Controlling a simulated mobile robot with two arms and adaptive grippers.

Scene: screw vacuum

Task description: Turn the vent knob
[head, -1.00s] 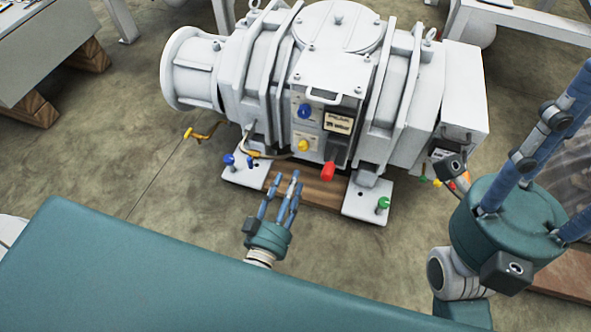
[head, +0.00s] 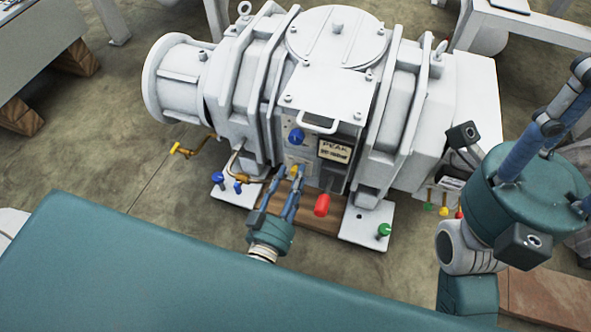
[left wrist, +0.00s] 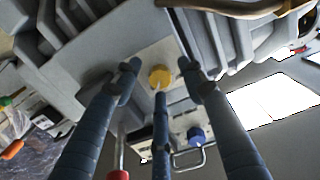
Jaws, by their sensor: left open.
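A white vacuum pump (head: 335,75) stands on the floor, its front panel facing me. A yellow knob (head: 297,169) sits low on that panel, with a blue knob (head: 296,136) above it. I cannot read a vent label on either. My left gripper (head: 288,182) is open, its blue fingers reaching up to the yellow knob and partly covering it. In the left wrist view the yellow knob (left wrist: 160,76) lies between the spread fingertips; contact cannot be told. My right gripper (head: 530,190) is at the right; its fingers run out of view.
A red handle (head: 321,205) sticks out just right of my left fingers. Blue levers (head: 218,179) and a yellow valve (head: 181,149) are at the left, a green knob (head: 383,231) at the lower right. The pump's metal handle (head: 318,126) juts out above.

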